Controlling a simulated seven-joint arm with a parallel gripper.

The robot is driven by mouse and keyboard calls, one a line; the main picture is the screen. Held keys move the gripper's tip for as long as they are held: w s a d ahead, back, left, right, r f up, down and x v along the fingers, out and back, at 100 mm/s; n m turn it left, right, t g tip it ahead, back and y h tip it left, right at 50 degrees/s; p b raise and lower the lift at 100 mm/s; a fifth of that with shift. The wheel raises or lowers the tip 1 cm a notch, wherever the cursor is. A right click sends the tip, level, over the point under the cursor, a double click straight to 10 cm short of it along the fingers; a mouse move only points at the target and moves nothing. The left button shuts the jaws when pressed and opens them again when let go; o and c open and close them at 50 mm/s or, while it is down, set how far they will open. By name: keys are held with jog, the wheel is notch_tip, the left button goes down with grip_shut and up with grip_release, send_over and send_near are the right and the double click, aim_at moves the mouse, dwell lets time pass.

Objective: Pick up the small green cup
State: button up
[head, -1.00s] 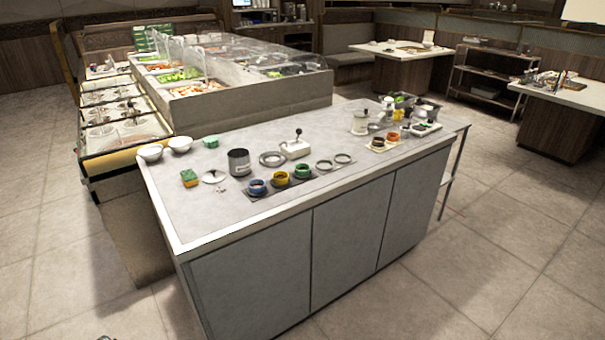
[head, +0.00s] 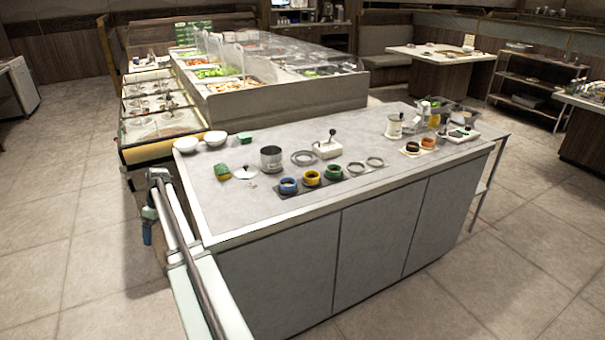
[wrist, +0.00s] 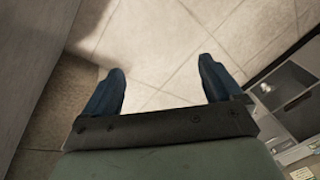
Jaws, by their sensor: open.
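A small green thing (head: 245,138), perhaps the small green cup, stands at the back left of the grey counter, right of two white bowls; it is too small to tell its shape well. In the head view my gripper (head: 147,234) hangs left of the counter, well away from both green things.
The counter (head: 215,205) also bears white bowls (head: 215,138), a green-and-yellow sponge (head: 222,172), a metal pot (head: 271,158), a white lever device (head: 328,149) and grey rings (head: 304,157). Its front left corner is clear. A food bar (head: 275,100) stands behind.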

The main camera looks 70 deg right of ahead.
jog(key=s+d+r, duration=0.2)
jog(key=d+r, duration=0.6)
jog(key=r, duration=0.1)
jog(key=s+d+r+m+t+h, duration=0.1)
jog(key=s+d+r+m, duration=0.1)
jog(key=s+d+r, duration=0.4)
jog(key=s+d+r+m, duration=0.3)
jog(key=s+r, duration=0.3)
jog(key=s, duration=0.3)
jog(key=s+d+r+m+g+h, duration=0.1)
jog(key=s+d+m, duration=0.4)
jog(key=s+d, duration=0.5)
jog(key=s+d+r+m+g, duration=0.1)
jog(key=s+d+m, duration=0.5)
jog(key=s, duration=0.7)
jog(key=s+d+r+m+g+h, duration=0.1)
jog(key=s+d+m, duration=0.3)
jog(key=s+d, duration=0.65)
jog(key=f, duration=0.2)
jog(key=s+f, duration=0.1)
jog(key=f, duration=0.2)
jog(key=a+f, duration=0.1)
jog(key=f, duration=0.1)
jog(key=shift+s+f, duration=0.35)
jog(key=shift+f, duration=1.2)
jog(key=shift+s+f, duration=0.15)
jog(key=shift+f, duration=1.15)
